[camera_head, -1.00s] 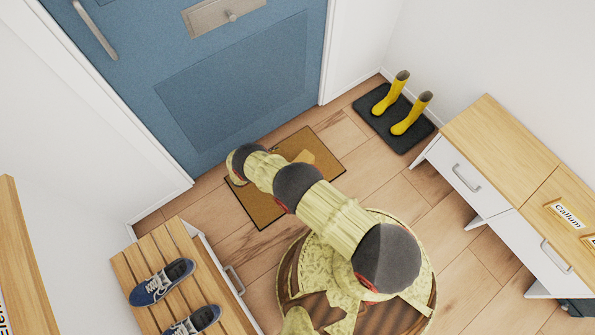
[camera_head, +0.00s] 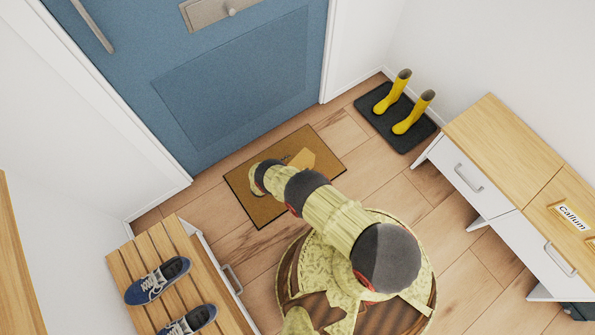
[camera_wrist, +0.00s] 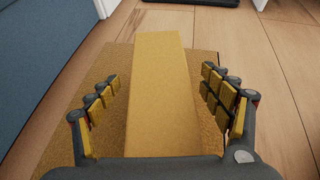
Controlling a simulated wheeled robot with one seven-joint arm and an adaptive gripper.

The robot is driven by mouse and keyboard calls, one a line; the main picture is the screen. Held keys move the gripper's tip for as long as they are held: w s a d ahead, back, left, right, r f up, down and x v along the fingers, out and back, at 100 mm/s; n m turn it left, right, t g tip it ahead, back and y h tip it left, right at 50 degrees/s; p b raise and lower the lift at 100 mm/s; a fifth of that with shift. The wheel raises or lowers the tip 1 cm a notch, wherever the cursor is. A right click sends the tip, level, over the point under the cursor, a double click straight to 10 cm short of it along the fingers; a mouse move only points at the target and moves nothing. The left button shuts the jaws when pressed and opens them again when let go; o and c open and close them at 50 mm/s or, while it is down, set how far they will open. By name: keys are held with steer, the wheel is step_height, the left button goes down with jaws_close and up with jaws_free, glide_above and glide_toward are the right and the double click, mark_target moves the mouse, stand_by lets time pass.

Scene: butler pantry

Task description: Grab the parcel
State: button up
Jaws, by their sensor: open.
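The parcel (camera_wrist: 162,95) is a long tan box on the brown doormat (camera_head: 243,187) in front of the blue door. In the wrist view it runs away from me between the two fingers of my gripper (camera_wrist: 163,100). The fingers are open, with a visible gap on each side of the parcel. In the head view the parcel (camera_head: 302,160) shows only in part, just beyond my arm's end.
Yellow boots (camera_head: 411,113) stand on a dark mat (camera_head: 375,103) by the right wall. A white cabinet with a wooden top (camera_head: 497,137) is at right. A slatted bench (camera_head: 133,268) with blue shoes (camera_head: 158,281) is at lower left. Wood floor is clear between.

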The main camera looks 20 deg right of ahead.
steer(key=shift+w+d+f, duration=0.25)
steer(key=shift+d+f, duration=0.1)
steer(key=shift+d, duration=0.15)
steer(key=shift+r, duration=0.1)
steer(key=shift+c, duration=0.8)
steer(key=c, duration=1.9)
jaws_close()
